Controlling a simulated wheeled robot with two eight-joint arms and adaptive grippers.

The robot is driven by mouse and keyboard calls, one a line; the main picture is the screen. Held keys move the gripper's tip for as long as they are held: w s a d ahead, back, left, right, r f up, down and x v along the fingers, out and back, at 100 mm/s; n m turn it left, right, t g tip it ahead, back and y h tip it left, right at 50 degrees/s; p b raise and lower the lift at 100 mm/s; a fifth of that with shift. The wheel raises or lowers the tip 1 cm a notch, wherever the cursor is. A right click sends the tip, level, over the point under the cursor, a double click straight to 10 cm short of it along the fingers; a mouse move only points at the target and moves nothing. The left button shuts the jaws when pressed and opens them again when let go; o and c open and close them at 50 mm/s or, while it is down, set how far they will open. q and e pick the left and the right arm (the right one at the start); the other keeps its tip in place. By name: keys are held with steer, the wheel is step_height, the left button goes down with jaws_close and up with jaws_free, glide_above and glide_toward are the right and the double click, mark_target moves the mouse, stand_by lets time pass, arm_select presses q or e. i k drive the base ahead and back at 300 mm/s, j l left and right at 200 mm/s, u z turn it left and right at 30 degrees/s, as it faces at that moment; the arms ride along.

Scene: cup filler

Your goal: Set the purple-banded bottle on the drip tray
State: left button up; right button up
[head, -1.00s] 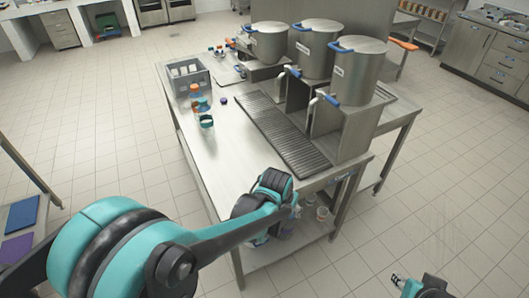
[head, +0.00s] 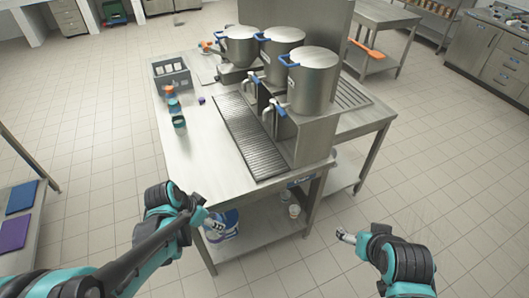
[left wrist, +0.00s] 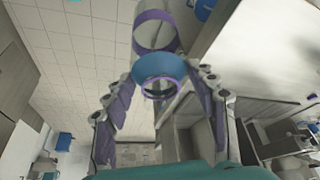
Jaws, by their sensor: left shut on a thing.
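The purple-banded bottle (left wrist: 155,35) shows in the left wrist view as a pale body with purple bands and a blue collar. My left gripper (left wrist: 160,78) is shut on it, with a finger on either side of the blue collar. In the head view my left gripper (head: 202,213) is at the table's near left end, short of the drip tray, and the bottle is hard to make out there. The drip tray (head: 250,140) is a long dark grating in front of the pots, with nothing on it. My right gripper (head: 345,235) is right of the table; its jaws are too small to read.
Three steel pots (head: 312,80) with blue handles and taps stand behind the tray. Bottles with orange and teal parts (head: 178,115) and a grey crate (head: 171,75) are at the table's far left. A blue-and-white object (head: 222,225) sits on the lower shelf. The near tabletop (head: 205,165) is clear.

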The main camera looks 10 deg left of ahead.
mark_target(266, 159)
steer(key=i, duration=0.95)
